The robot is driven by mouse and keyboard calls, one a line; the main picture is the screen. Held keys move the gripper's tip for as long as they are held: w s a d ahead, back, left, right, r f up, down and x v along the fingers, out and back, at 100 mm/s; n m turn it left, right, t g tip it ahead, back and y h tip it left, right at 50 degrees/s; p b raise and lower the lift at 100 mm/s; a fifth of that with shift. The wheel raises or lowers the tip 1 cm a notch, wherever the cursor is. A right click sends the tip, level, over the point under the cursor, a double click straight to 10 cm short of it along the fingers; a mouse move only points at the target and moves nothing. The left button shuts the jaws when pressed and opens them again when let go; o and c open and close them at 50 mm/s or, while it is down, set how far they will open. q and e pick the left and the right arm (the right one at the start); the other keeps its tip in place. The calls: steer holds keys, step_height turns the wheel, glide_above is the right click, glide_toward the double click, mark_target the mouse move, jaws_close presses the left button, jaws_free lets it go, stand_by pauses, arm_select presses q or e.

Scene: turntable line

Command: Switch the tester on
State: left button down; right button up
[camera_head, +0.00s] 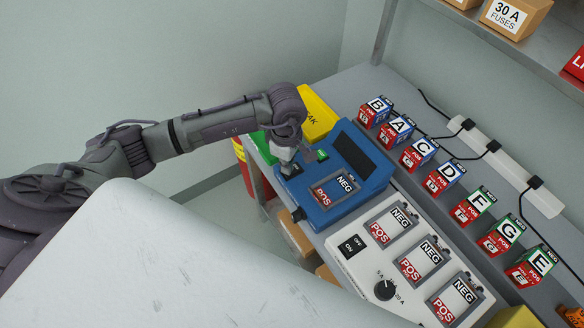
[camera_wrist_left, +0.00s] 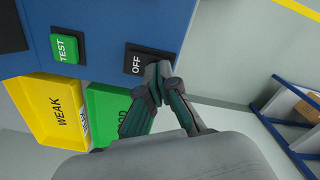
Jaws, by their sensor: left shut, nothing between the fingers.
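The tester is a blue box (camera_head: 381,183) with a dark screen and an empty bay marked POS and NEG. It also fills the top of the left wrist view (camera_wrist_left: 105,22). Its black rocker switch (camera_wrist_left: 138,62) shows the word OFF; the other end is hidden behind my fingers. In the head view the switch (camera_head: 290,170) is partly covered by my gripper. My left gripper (camera_head: 287,160) is shut and empty, with its fingertips (camera_wrist_left: 160,76) at the switch; whether they touch it I cannot tell. My right gripper is not in view.
The green TEST button (camera_wrist_left: 65,48) is beside the switch. Yellow WEAK (camera_wrist_left: 58,110) and green (camera_wrist_left: 105,108) bins adjoin the tester. A white charger (camera_head: 345,245) with its own ON/OFF switch stands nearby. Several lettered batteries (camera_head: 410,155) line the bench by a power strip (camera_head: 510,165).

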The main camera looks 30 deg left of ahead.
arm_select(q)
steer(key=shift+f, duration=0.15)
steer(key=shift+r+p, duration=1.85)
steer(key=shift+r, duration=1.75)
